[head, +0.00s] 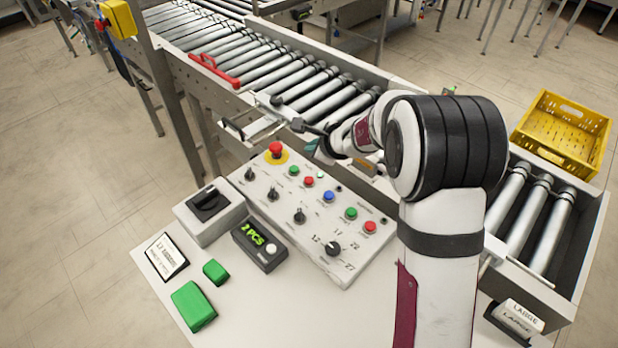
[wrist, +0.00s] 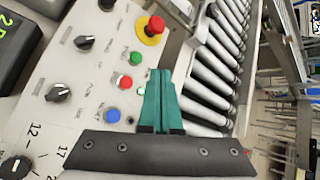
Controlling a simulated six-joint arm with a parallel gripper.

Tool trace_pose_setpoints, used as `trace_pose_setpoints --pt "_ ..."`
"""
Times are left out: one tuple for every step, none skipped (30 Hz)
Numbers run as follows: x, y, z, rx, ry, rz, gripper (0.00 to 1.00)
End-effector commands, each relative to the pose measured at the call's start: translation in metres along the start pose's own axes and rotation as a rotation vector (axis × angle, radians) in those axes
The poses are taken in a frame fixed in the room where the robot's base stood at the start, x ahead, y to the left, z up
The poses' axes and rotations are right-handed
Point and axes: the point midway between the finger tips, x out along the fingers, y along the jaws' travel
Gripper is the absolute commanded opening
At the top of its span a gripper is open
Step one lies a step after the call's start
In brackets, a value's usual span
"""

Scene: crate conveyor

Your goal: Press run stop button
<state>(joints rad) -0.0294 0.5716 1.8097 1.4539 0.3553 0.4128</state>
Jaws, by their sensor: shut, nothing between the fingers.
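A sloped white control panel (head: 290,215) carries several coloured buttons. A small red button (head: 309,181) sits between a green button (head: 294,171) and a blue button (head: 329,196); it also shows in the wrist view (wrist: 125,82), left of my fingers. Another red button (head: 370,227) is at the panel's lower right end beside a second green button (head: 351,214). The labels are too small to read, so I cannot tell which red one is run stop. My gripper (head: 312,148) has teal fingers, shut and empty, near the panel's far edge. Its tips (wrist: 160,72) appear apart from the buttons.
A red mushroom button (head: 276,150) on a yellow base stands at the panel's upper left. Black rotary knobs (head: 300,216) line the panel. A roller conveyor (head: 300,85) runs behind it. A yellow crate (head: 562,153) is at the right. Green blocks (head: 194,306) lie in front.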

Motion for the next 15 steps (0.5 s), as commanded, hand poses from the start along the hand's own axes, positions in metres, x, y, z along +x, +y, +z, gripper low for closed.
trace_pose_setpoints --pt "0.003 0.003 -0.003 0.002 0.001 0.002 0.00" --pt "0.006 0.005 -0.004 0.002 0.001 0.003 0.00" --pt "0.010 0.008 -0.008 0.003 0.002 0.003 0.00" --pt "0.013 0.010 -0.010 0.003 0.002 0.003 0.00" --pt "0.016 0.013 -0.012 0.003 0.001 0.003 0.00" --pt "0.021 0.016 -0.015 0.002 0.002 0.004 0.00" --pt "0.023 0.018 -0.018 0.002 0.002 0.003 0.00" --pt "0.027 0.020 -0.020 0.003 0.003 0.003 0.00" --pt "0.031 0.023 -0.023 0.002 0.002 0.004 0.00" --pt "0.034 0.025 -0.025 0.001 0.002 0.003 0.00" --pt "0.037 0.028 -0.028 0.002 0.002 0.003 0.00" --pt "0.041 0.030 -0.030 0.002 0.002 0.003 0.00" --pt "0.043 0.032 -0.032 0.002 0.001 0.003 0.00" --pt "0.046 0.034 -0.034 0.001 0.001 0.004 0.00" --pt "0.049 0.036 -0.036 0.000 0.001 0.003 0.00"
